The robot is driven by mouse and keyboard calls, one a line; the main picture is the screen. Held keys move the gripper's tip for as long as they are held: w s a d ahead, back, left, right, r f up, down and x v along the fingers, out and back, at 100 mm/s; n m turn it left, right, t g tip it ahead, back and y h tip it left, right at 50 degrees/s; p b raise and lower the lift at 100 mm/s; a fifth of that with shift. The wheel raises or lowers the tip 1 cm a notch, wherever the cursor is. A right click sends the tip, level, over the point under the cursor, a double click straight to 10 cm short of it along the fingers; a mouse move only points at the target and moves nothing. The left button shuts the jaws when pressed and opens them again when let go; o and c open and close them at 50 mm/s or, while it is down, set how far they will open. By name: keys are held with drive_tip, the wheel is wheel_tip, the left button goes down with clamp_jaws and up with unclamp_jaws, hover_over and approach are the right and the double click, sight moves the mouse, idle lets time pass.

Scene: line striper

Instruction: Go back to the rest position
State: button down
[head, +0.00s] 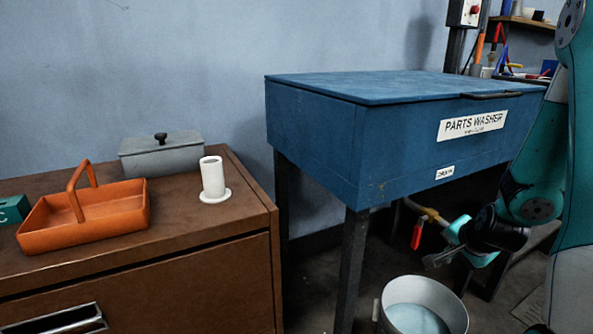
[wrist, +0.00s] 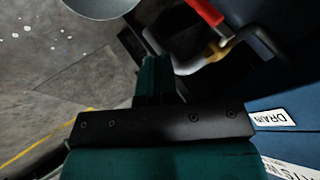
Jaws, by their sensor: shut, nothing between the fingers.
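My gripper (head: 437,259) is low at the right in the head view, in front of the drain pipe and above and right of the bucket. In the wrist view my gripper (wrist: 152,68) is shut and empty. The blue parts washer (head: 320,137) stands on dark legs with its lid closed. Its drain valve has a red handle (head: 417,236), hanging down, on a brass and grey pipe (head: 428,213). The red handle also shows in the wrist view (wrist: 206,12), apart from my fingers. The grey bucket (head: 456,312) stands on the floor with pale liquid inside.
A brown cabinet (head: 200,255) at the left bears an orange tray (head: 100,222), a grey lidded box (head: 165,158) and a white cylinder on a round base (head: 212,178). Shelving with tools (head: 525,22) is at the back right. The washer's legs and underside surround my forearm closely.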

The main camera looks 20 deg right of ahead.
drive_tip(key=w+a+r+n+y, duration=0.25)
drive_tip(key=a+r+n, duration=0.2)
drive_tip(key=a, duration=0.55)
drive_tip(key=w+a+r+n+y, duration=0.1)
drive_tip(key=a+r+n+y, duration=0.3)
drive_tip(key=a, duration=0.6)
drive_tip(key=s+a+r+n+g+y, duration=0.1)
drive_tip(key=s+a+r+n+g, duration=0.25)
drive_tip(key=s+a+n, duration=0.45)
drive_tip(key=s+a+r+n+g+y, duration=0.1)
drive_tip(key=s+a+r+n+g, duration=0.25)
drive_tip(key=s+a+n, duration=0.5)
wheel_tip(320, 180, up, 33)
drive_tip(key=a+m+p, duration=0.1)
drive_tip(key=p, duration=3.1)
drive_tip(key=shift+a+m+h, duration=0.2)
drive_tip(key=shift+m+h, duration=0.15)
drive_tip(key=shift+m, duration=0.05)
drive_tip(key=shift+s+f, duration=0.1)
